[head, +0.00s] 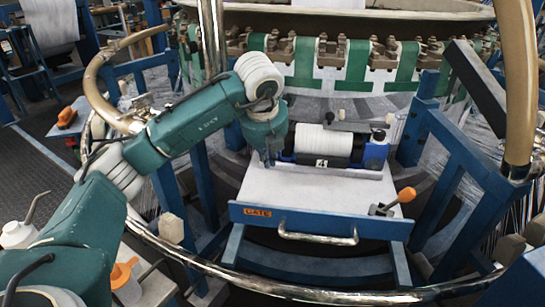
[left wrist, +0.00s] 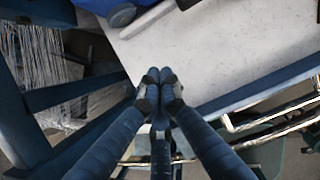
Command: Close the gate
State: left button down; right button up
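The gate (head: 225,213) is a white panel (head: 310,190) with a blue front edge, an orange GATE label (head: 257,212) and a chrome handle (head: 317,238). It lies out flat toward me, in front of a white roll marked 4 (head: 323,141). A lever with an orange grip (head: 402,198) stands at its right front corner. My left gripper (head: 268,162) points down over the panel's back left part. In the left wrist view its fingertips (left wrist: 160,76) are together, with nothing seen between them, near the panel's edge (left wrist: 268,92). My right gripper is not in view.
Blue frame posts (head: 414,130) stand right of the gate. A curved chrome rail (head: 300,292) runs along the front. A row of brown clamps and green straps (head: 340,60) lies behind. An orange-capped bottle (head: 125,282) stands at lower left.

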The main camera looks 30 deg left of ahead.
aim_at(274, 174)
pick_arm(q)
notch_tip(274, 174, down, 2)
jog(key=shift+w+f, duration=0.1)
jog(key=shift+f, duration=0.1)
jog(key=b+x, duration=0.1)
jog(key=x, duration=0.6)
jog(key=shift+w+f, duration=0.1)
jog(key=shift+f, duration=0.15)
jog(key=w, duration=0.1)
jog(key=w+a, duration=0.1)
jog(key=w, duration=0.1)
jog(key=shift+r, duration=0.25)
jog(key=shift+w+a, duration=0.15)
jog(key=shift+w, duration=0.2)
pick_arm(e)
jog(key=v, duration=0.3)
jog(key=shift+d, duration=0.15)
